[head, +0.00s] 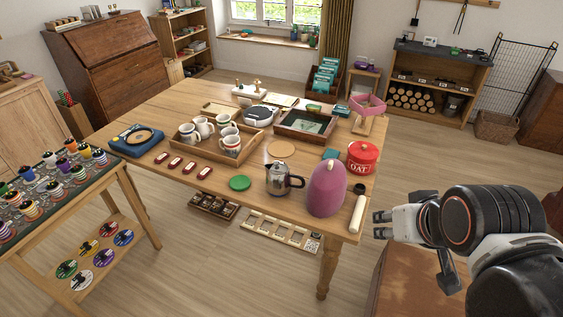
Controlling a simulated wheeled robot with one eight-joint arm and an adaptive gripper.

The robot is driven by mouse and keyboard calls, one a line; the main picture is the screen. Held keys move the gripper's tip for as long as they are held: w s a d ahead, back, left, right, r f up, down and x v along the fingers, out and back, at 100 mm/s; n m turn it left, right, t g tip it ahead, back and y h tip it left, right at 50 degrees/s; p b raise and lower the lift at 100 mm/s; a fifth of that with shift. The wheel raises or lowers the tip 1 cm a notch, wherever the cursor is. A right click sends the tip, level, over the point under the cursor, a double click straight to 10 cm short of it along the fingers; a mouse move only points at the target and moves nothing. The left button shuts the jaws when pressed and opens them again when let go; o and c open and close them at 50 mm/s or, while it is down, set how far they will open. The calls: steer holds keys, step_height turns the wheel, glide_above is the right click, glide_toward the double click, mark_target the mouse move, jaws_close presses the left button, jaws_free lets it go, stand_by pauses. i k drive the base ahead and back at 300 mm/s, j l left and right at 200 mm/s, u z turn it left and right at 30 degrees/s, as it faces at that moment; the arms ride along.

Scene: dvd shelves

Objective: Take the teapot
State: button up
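A silver metal pot (279,179) with a dark handle on its right stands upright near the front edge of the wooden table (215,192); it looks like the teapot. A tall purple domed thing (327,190), perhaps a cosy, stands just right of it and close to its handle; what is under it cannot be seen. My gripper (414,253) is at the lower right, beyond the table's right end and well apart from the pot. Its fingers look spread, with nothing seen between them.
A red oat tin (362,157) and a pale roller-like thing (358,214) are right of the dome. A green disc (240,183) lies left of the pot. A tray (247,152) of mugs is behind. A brown wooden surface (410,280) is below my gripper.

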mark_target(276, 184)
steer(key=i+j, duration=0.15)
steer(key=j, duration=0.2)
steer(key=i+j, duration=0.15)
steer(key=j, duration=0.25)
steer(key=i+j+z, duration=0.1)
steer(key=j, duration=0.25)
steer(key=i+j, duration=0.2)
steer(key=j, duration=0.2)
steer(key=i+j+z, duration=0.1)
steer(key=i+j, duration=0.2)
steer(key=i, duration=0.2)
